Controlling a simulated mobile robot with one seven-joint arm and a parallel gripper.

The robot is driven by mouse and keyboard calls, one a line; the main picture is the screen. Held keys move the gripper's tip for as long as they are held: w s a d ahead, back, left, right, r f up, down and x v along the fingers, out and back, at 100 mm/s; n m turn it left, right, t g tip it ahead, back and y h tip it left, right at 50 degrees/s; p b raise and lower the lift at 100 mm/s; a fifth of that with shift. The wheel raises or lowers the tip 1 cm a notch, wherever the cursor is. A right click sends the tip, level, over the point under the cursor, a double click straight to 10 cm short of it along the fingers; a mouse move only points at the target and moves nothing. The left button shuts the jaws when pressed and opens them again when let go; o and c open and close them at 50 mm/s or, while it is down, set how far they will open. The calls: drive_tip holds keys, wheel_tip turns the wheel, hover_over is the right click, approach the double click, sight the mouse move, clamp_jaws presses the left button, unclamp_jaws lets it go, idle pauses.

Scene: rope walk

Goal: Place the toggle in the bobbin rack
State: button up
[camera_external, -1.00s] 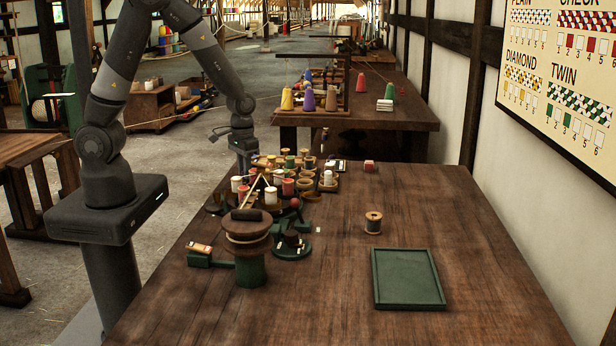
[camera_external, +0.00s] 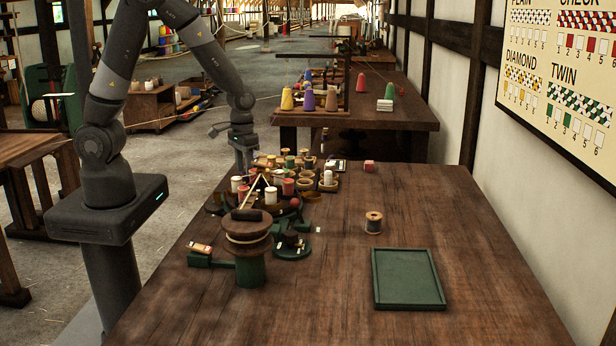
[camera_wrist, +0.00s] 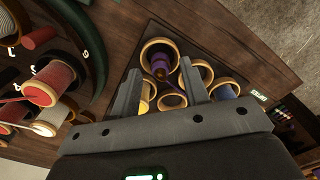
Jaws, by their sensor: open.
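My gripper (camera_wrist: 165,100) is open, its two grey fingers apart and pointing down over a cluster of round, tan-rimmed cups that looks like the bobbin rack (camera_wrist: 205,72) in the wrist view. I cannot tell whether the fingers touch anything. In the external view my gripper (camera_external: 244,160) is at the far left table edge, its tips hidden behind the spools.
A round stand with red and white spools (camera_wrist: 55,82) is left of the cups in the wrist view. In the external view a wooden winder (camera_external: 248,232) stands in front, with a lone spool (camera_external: 373,223) and a green tray (camera_external: 377,290) to the right. The right table is mostly clear.

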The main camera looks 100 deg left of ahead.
wheel_tip(320, 180, up, 11)
idle(0.3)
drive_tip(key=s+d+r+m+t, duration=0.2)
drive_tip(key=s+d+r+m, duration=0.2)
drive_tip(key=d, duration=0.5)
drive_tip(key=s+d+r+m+t, duration=0.3)
drive_tip(key=s+d+r+m, duration=0.2)
drive_tip(key=s+d+r, duration=0.3)
wheel_tip(320, 180, up, 2)
drive_tip(key=shift+d+r+t, duration=0.1)
drive_tip(key=shift+d+t, duration=0.2)
drive_tip(key=shift+d, duration=0.7)
